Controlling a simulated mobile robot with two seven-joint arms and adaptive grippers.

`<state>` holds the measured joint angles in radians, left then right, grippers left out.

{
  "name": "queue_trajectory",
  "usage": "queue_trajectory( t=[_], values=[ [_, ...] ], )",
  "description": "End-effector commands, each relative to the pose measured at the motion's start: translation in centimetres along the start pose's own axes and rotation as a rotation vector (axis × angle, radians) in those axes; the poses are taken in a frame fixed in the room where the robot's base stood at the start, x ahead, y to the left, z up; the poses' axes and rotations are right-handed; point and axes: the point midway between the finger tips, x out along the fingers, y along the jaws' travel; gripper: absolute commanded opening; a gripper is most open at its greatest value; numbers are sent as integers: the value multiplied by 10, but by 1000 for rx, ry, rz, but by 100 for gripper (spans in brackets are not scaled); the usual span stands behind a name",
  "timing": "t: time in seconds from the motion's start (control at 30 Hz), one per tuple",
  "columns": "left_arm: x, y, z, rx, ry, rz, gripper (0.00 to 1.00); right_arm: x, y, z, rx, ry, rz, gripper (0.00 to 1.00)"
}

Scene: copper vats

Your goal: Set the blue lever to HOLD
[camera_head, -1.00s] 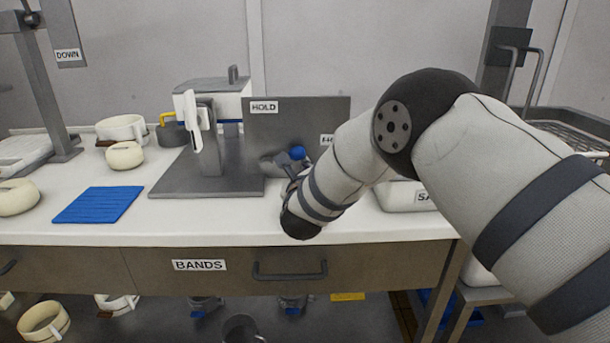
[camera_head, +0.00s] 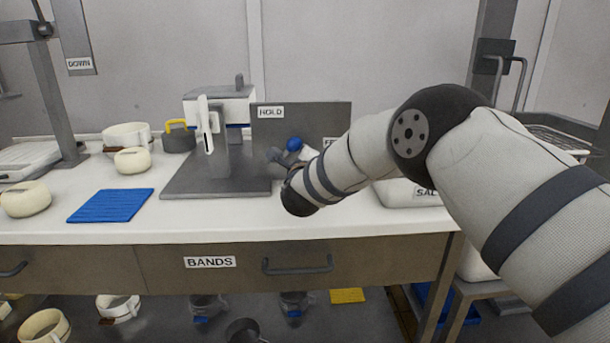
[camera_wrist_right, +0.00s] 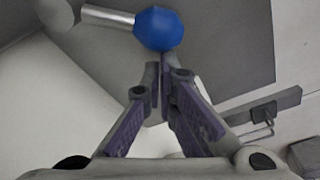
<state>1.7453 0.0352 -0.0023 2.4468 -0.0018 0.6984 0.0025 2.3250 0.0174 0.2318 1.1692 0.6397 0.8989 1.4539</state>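The blue knob (camera_head: 294,144) of the lever stands in front of a dark grey panel (camera_head: 310,118), below and right of the HOLD label (camera_head: 270,112). A second label at the right is mostly hidden by my right arm. In the right wrist view the knob (camera_wrist_right: 158,28) ends a silver shaft (camera_wrist_right: 108,16) running left to a grey hub (camera_wrist_right: 55,12). My right gripper (camera_wrist_right: 160,72) has its fingertips together, empty, just below the knob in that view. I cannot tell whether they touch it. My left gripper is not in view.
A grey-based machine (camera_head: 215,180) stands left of the panel. A white container (camera_head: 405,193) is partly behind my arm. The counter's front strip is clear above the BANDS drawer (camera_head: 210,262).

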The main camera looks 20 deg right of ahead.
Motion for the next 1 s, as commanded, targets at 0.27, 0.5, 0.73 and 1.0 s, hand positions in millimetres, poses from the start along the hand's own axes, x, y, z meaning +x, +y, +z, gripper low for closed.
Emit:
queue_trajectory(
  t=[0.27,0.5,0.73,1.0],
  values=[
    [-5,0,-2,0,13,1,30,-3,-13,21,-256,-2,-38,0],
    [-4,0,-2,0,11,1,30,-6,-17,39,-466,-2,-66,0],
    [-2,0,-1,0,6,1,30,-8,-18,52,-624,-3,-88,0],
    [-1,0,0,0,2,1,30,-9,-18,62,-647,-1,-91,0]
  ],
)
